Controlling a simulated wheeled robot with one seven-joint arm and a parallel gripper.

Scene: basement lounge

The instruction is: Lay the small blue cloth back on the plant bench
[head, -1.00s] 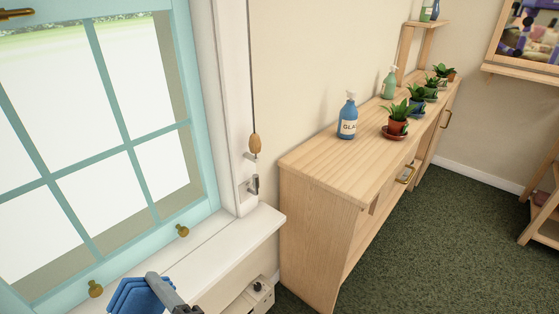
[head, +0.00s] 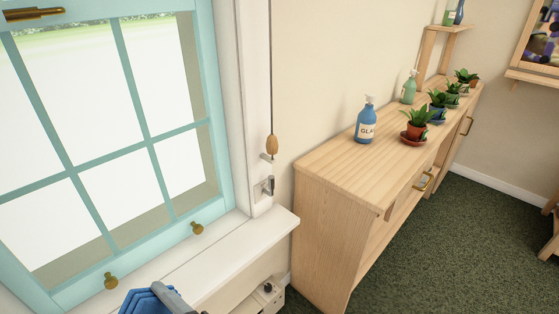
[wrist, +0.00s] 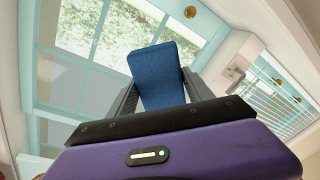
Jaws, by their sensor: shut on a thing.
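The small blue cloth (head: 150,300) is folded in layers and shows at the bottom edge of the head view, in front of the window sill. My gripper (head: 172,297) is shut on it. In the wrist view the blue cloth (wrist: 157,76) stands up between the two dark fingers of my gripper (wrist: 158,98). The plant bench (head: 335,170) is the light wooden cabinet to the right, along the wall. Its near top is bare. A blue spray bottle labelled "GLA" (head: 366,122) and several potted plants (head: 416,124) stand farther along it. The cloth is apart from the bench.
A teal-framed window (head: 128,100) with brass knobs and a white sill (head: 235,245) fills the left. A cord with a wooden pull (head: 272,146) hangs beside it. A green bottle (head: 408,88) stands farther back on the bench. Dark green carpet (head: 440,240) is open at right.

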